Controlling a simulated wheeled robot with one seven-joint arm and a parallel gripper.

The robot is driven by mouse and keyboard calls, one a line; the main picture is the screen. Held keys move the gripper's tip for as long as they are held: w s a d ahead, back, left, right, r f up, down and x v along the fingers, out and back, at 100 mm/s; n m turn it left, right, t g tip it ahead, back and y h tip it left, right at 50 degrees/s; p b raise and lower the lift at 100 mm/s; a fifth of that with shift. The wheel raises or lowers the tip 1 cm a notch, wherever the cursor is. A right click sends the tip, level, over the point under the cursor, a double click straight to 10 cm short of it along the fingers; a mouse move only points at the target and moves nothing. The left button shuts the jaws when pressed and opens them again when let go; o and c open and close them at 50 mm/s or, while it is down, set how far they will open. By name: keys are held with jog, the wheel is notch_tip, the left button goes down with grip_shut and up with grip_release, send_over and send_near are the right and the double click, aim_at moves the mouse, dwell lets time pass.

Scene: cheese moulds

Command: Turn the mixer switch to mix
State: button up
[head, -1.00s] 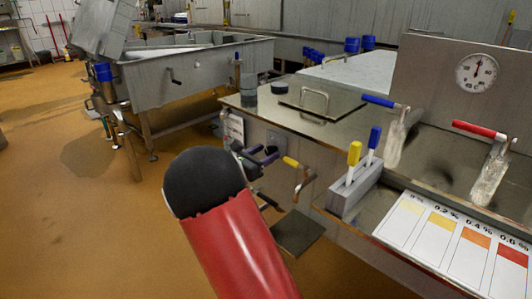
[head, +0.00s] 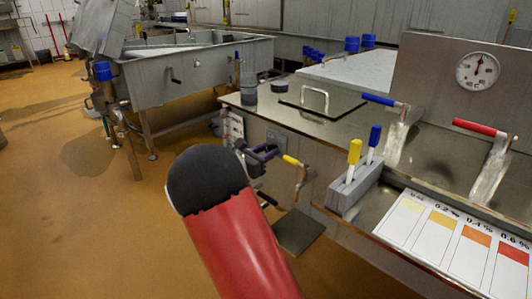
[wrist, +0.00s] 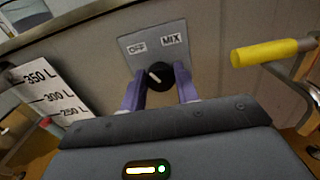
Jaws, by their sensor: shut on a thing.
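The mixer switch (wrist: 158,76) is a round black knob with a white mark, on a grey plate (wrist: 152,58) labelled OFF at left and MIX at right. The white mark tilts up and left, towards OFF. My gripper (wrist: 161,92) has its purple fingers on both sides of the knob, shut on it. In the head view my gripper (head: 266,155) is at the front panel of the steel vat bench, and the knob itself is hidden there.
A yellow-handled valve (wrist: 268,52) sticks out just right of my gripper. A litre scale (wrist: 50,98) is at left. In the head view a grey block (head: 356,194) holds blue and yellow handled tools. Open floor (head: 80,220) lies at left.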

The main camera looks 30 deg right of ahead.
jog(key=shift+f, duration=0.1)
jog(key=m+b, duration=1.1)
jog(key=b, duration=0.4)
jog(key=shift+s+f, duration=0.1)
jog(key=shift+s, duration=0.05)
jog(key=shift+m, duration=0.4)
jog(key=o, duration=0.9)
jog(key=shift+o, duration=0.2)
